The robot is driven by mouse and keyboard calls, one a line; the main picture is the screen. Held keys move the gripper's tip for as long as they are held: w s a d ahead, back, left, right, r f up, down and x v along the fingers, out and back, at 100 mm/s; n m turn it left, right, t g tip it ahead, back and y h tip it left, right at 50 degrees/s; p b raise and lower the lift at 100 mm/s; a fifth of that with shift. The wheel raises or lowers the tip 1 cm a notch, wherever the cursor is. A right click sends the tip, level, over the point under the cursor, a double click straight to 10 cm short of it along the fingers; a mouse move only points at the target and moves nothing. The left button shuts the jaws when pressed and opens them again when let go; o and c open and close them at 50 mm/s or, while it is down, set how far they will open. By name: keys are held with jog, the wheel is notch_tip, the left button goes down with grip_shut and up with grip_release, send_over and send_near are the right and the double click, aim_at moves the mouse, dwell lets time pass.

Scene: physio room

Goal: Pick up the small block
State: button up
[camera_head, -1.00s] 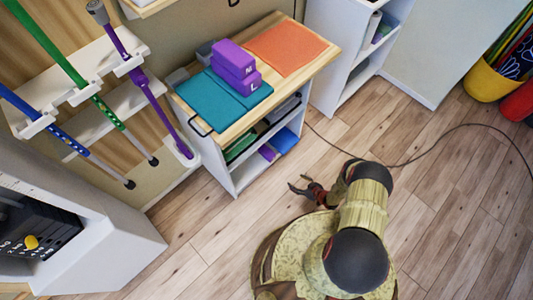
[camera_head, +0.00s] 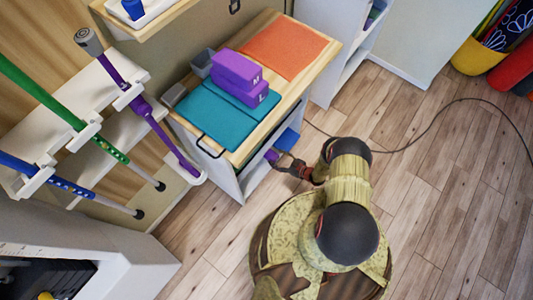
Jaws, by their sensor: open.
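Two purple blocks are stacked on a teal folded mat (camera_head: 215,122) on the wooden-topped cart. The upper block (camera_head: 236,70) is marked M and the lower block (camera_head: 262,95) is marked L. A smaller purple thing (camera_head: 271,155) shows on the cart's lower shelf, partly hidden; I cannot read a mark on it. My gripper (camera_head: 277,162) is open and low, at the cart's open side, near that purple thing. Whether it touches anything is too small to tell.
The cart (camera_head: 262,137) has an orange mat (camera_head: 285,48), a grey box (camera_head: 203,63) and a black handle (camera_head: 210,150). A blue item (camera_head: 288,139) lies on its shelf. A cable (camera_head: 430,135) crosses the otherwise clear floor at right.

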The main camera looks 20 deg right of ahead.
aim_at(271, 154)
jog(key=b+x, duration=0.2)
jog(key=x, duration=0.4)
jog(key=shift+w+f, duration=0.1)
jog(key=shift+w, duration=0.2)
jog(key=shift+c, duration=0.9)
jog(key=c, duration=1.1)
